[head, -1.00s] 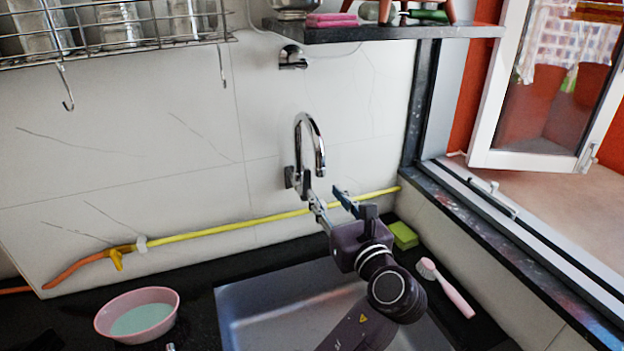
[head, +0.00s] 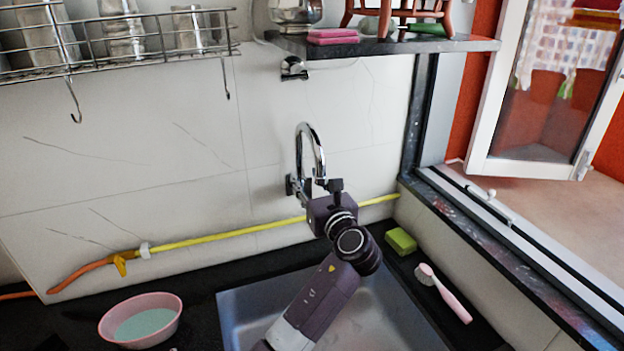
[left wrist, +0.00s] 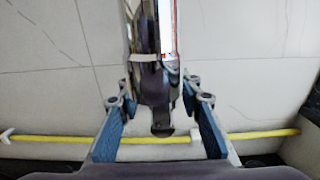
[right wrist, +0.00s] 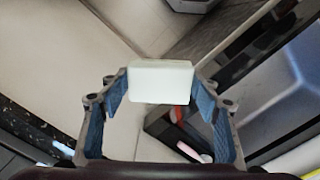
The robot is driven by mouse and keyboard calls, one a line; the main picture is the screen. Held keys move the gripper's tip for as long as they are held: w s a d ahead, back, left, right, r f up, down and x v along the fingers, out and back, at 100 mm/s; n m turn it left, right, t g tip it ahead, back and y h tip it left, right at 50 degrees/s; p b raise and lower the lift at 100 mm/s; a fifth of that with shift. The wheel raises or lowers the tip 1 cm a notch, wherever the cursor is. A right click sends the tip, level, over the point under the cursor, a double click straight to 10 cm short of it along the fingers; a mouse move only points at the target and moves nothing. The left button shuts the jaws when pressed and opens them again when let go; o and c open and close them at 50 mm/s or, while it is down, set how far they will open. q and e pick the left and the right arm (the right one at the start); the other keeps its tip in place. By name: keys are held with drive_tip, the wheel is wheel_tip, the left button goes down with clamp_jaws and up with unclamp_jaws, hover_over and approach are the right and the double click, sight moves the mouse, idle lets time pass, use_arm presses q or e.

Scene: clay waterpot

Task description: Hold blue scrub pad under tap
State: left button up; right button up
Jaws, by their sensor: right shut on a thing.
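The chrome tap (head: 318,155) curves out from the tiled wall above the sink (head: 240,308). My left gripper (head: 323,187) is at the lower part of the tap in the head view. In the left wrist view, the left fingers (left wrist: 160,105) stand apart on either side of the tap (left wrist: 157,88), with gaps visible beside it. The right gripper and this pad are not in the head view.
A pink bowl (head: 108,325) with pale blue-green contents stands left of the sink. A green sponge (head: 400,241) and a pink brush (head: 447,294) lie right of it. A yellow hose (head: 225,233) runs along the wall. A shelf (head: 385,46) and wire rack (head: 150,45) hang above.

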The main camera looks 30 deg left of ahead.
drive_tip(key=shift+w, duration=0.1)
use_arm(q)
drive_tip(key=shift+w, duration=0.1)
drive_tip(key=shift+c, duration=1)
clamp_jaws()
